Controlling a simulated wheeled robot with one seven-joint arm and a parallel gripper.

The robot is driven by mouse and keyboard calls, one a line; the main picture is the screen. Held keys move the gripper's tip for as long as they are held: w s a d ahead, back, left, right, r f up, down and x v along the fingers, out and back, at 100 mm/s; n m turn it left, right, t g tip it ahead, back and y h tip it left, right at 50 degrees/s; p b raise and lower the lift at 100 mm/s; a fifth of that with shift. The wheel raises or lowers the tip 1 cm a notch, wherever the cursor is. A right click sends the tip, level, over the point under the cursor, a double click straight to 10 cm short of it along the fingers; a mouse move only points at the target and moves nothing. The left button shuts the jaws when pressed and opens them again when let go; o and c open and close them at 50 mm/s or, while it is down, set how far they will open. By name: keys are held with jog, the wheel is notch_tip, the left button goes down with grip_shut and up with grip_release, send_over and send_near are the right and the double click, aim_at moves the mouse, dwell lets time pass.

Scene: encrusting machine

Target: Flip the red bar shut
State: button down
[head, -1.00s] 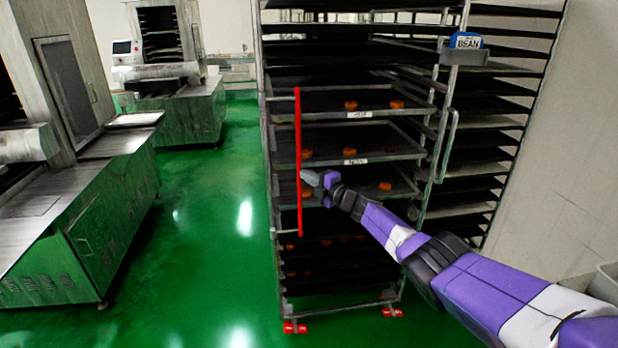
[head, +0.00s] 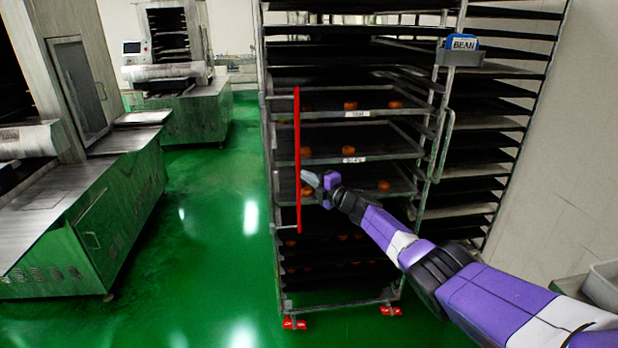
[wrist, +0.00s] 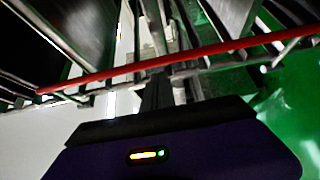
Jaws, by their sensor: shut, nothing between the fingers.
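The red bar (head: 297,160) stands upright along the left front side of the tray rack (head: 268,185) in the head view. In the wrist view my gripper (wrist: 158,92) points toward the bar. I cannot tell whether the tips touch it.
The rack holds black trays with several orange-brown pieces. A blue BEAN label box (head: 464,43) sits at its upper right. A second rack (head: 500,130) stands behind on the right. Green machines stand at left, with open green floor (head: 215,230) between.

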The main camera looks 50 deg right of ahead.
jog(key=s+d+b, duration=0.3)
jog(key=s+d, duration=0.2)
jog(key=d, duration=0.2)
jog(key=shift+d+f, duration=0.3)
jog(key=shift+f, duration=0.05)
